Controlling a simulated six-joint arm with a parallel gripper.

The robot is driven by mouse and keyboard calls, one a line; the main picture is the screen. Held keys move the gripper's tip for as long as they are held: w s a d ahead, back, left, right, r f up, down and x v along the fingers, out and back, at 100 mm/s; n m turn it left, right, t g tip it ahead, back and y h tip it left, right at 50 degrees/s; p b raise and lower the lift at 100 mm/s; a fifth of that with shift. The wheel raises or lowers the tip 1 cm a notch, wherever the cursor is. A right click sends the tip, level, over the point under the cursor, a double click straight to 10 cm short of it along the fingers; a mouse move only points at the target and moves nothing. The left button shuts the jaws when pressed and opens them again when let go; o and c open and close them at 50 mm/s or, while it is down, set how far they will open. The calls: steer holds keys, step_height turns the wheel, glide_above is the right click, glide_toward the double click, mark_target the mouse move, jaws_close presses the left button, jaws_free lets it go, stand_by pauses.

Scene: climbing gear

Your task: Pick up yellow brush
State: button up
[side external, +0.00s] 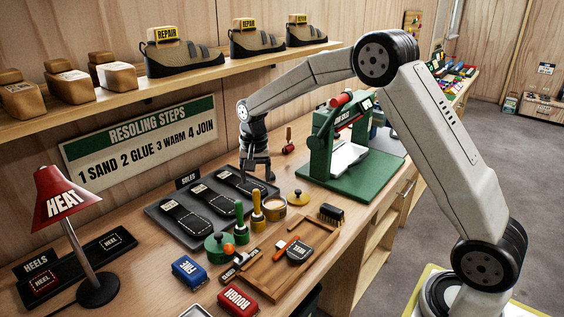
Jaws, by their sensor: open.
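The yellow brush (257,211) stands upright on the workbench in the side external view, handle up, close to an open round tin (275,207). A similar green-handled brush (239,221) stands just to its left. My gripper (257,178) points down over the right end of the dark soles tray (165,223), behind the yellow brush and apart from it. It is open, and I see nothing held between its fingers. The lower end of the yellow brush is hard to make out among the nearby things.
A green pot (219,249) and a yellow lid (298,197) flank the brushes. A wooden tray (262,283) with tools lies in front. A green press (345,150) stands to the right. A red lamp (66,198) is at left; a shelf with shoes (182,57) hangs above.

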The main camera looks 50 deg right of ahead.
mark_target(257, 213)
steer(key=shift+f, duration=1.1)
steer(key=shift+f, duration=0.1)
steer(key=shift+f, duration=2.5)
steer(key=shift+c, duration=0.2)
jaws_close()
